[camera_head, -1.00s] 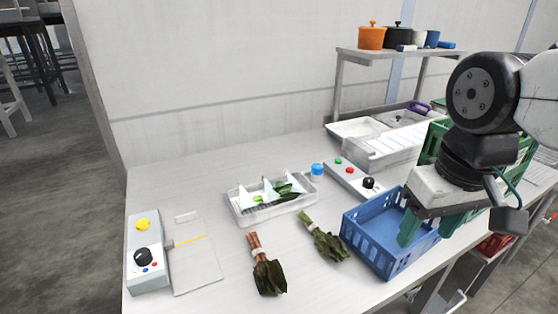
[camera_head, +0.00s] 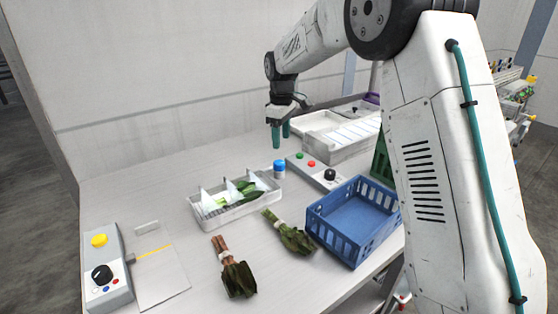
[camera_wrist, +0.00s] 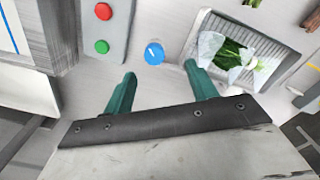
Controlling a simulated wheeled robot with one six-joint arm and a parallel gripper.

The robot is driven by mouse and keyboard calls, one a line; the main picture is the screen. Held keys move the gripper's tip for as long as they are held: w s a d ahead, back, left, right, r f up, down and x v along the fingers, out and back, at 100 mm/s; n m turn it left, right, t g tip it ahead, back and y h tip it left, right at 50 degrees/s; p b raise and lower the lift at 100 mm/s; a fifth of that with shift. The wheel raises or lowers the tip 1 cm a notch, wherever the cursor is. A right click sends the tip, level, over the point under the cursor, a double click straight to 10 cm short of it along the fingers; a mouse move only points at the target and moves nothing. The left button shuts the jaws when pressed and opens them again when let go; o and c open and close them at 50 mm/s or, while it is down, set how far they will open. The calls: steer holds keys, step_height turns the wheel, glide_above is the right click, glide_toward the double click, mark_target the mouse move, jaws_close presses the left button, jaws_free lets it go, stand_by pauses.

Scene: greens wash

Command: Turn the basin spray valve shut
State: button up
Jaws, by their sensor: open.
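The valve appears to be the small round blue knob (camera_head: 279,166) on a white base, standing on the table between the greens tray and the button box. In the wrist view the blue knob (camera_wrist: 154,53) shows a white pointer mark on its top. My gripper (camera_head: 281,138) has green fingers pointing down and is above and behind the knob, apart from it. In the wrist view my gripper (camera_wrist: 160,72) is open and empty, with the knob just beyond the gap between the fingertips. Nothing hides the knob.
Basins (camera_head: 350,150) are behind. A blue crate (camera_head: 325,240) and two leafy bunches (camera_head: 236,278) (camera_head: 290,236) are in front.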

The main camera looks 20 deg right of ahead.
mark_target(278, 162)
steer(key=shift+n, duration=0.3)
steer(key=w+f, duration=0.2)
steer(key=f, duration=0.1)
steer(key=shift+w+a+f, duration=0.1)
steer(key=shift+w+f, duration=0.05)
step_height(278, 162, down, 7)
steer(key=shift+c, duration=0.3)
steer(key=c, duration=0.9)
